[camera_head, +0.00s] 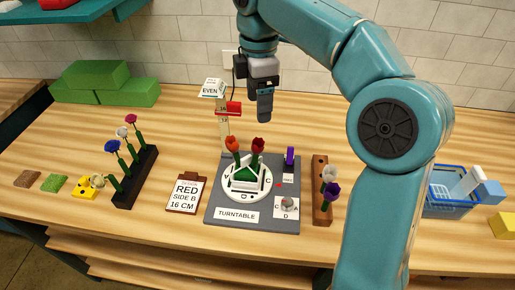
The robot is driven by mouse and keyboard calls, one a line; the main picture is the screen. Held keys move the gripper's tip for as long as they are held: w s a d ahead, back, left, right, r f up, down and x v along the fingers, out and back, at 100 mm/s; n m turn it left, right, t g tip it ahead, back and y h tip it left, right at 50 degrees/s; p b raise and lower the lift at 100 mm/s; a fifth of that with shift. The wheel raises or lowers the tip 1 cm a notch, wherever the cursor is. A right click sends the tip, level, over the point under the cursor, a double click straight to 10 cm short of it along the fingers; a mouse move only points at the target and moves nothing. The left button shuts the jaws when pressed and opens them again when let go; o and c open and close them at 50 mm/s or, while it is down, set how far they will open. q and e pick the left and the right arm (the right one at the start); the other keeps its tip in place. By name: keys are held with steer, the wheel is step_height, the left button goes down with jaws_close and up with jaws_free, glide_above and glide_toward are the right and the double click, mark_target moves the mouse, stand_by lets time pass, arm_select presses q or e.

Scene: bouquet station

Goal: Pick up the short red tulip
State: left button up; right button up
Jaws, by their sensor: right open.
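My left gripper is not in view.
A black rack (137,180) of flowers and a clipboard (186,192) reading "RED SIDE B 16 CM" are left. A brown rack (321,200) and blue basket (447,205) are right.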

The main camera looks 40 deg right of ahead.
mark_target(258, 148)
steer(key=f, duration=0.2)
steer(key=s+a+f, duration=0.1)
steer(key=f, duration=0.1)
steer(key=shift+a+b, duration=0.1)
steer(key=shift+b, duration=0.3)
steer(key=f, duration=0.4)
steer(key=shift+w+d+f, duration=0.3)
steer(key=shift+d, duration=0.1)
steer(key=shift+s+a+f, duration=0.2)
steer(key=shift+a+f, duration=0.1)
steer(key=shift+f, duration=0.1)
steer(key=f, duration=0.3)
steer(key=w+f, duration=0.1)
steer(key=shift+d+f, duration=0.35)
steer(key=shift+s+a+r, duration=0.1)
steer(key=shift+s+a, duration=0.1)
steer(key=shift+s, duration=0.1)
steer(key=shift+w+d, duration=0.2)
steer(key=c, duration=0.8)
steer(key=shift+s+a, duration=0.1)
steer(key=shift+a, duration=0.05)
